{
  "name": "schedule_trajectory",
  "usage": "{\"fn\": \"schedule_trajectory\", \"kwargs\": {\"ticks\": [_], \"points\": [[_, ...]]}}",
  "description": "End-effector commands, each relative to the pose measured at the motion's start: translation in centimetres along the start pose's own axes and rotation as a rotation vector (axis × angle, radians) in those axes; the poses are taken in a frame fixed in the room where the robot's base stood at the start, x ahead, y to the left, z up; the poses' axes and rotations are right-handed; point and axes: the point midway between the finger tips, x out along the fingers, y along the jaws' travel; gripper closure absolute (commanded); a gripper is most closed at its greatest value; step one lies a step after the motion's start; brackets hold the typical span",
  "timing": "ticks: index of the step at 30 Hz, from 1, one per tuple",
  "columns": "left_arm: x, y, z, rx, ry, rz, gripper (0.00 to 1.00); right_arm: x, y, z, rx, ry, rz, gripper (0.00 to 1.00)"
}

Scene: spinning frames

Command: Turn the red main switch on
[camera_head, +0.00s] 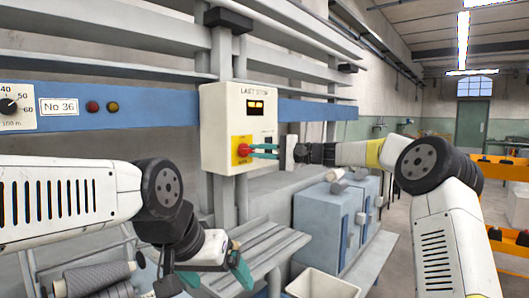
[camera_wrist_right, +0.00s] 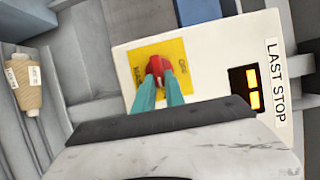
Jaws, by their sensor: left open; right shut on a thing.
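The red main switch (camera_head: 243,150) sits on a yellow plate (camera_head: 237,160) on the front of a cream control box (camera_head: 222,110) marked LAST STOP. My right gripper (camera_head: 258,150) reaches it from the right, with its teal fingers shut on the red knob. In the right wrist view the red knob (camera_wrist_right: 158,66) lies between the two teal fingertips (camera_wrist_right: 159,82). The plate (camera_wrist_right: 180,48) has small lettering beside the knob, with OFF on its right side. The fingers hide part of the knob. My left gripper (camera_head: 215,274) is open and empty, low in front of the frame.
A lit amber display (camera_head: 255,107) is on the box above the switch. A blue rail with a No 36 sign (camera_head: 59,107) runs left. Blue cabinets (camera_head: 325,225) and a white bin (camera_head: 322,284) stand below right.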

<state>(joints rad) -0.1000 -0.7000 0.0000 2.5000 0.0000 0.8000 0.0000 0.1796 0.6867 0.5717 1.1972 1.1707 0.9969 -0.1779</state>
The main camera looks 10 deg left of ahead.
Motion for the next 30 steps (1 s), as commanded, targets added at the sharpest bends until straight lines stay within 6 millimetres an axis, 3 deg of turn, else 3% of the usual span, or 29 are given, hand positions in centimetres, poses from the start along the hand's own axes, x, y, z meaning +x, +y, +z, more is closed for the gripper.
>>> {"fn": "schedule_trajectory", "kwargs": {"ticks": [7,8,11,22,30], "points": [[0.0,0.0,0.0,0.000,0.000,0.000,0.11,-0.1,0.1,-0.1,0.004,0.002,0.001,1.00],[0.0,0.0,0.0,0.000,0.000,0.000,0.11,-0.1,0.1,-0.1,0.003,0.002,0.001,0.81],[0.0,0.0,0.0,0.000,0.000,0.000,0.11,0.0,0.1,-0.1,0.003,0.001,0.001,0.64],[0.0,0.0,0.0,0.000,0.000,0.000,0.11,-0.5,0.0,-0.1,0.001,0.002,0.001,0.64],[0.0,0.0,0.0,0.000,0.000,0.000,0.11,-4.8,0.1,-0.1,0.001,0.004,0.001,0.64]]}}
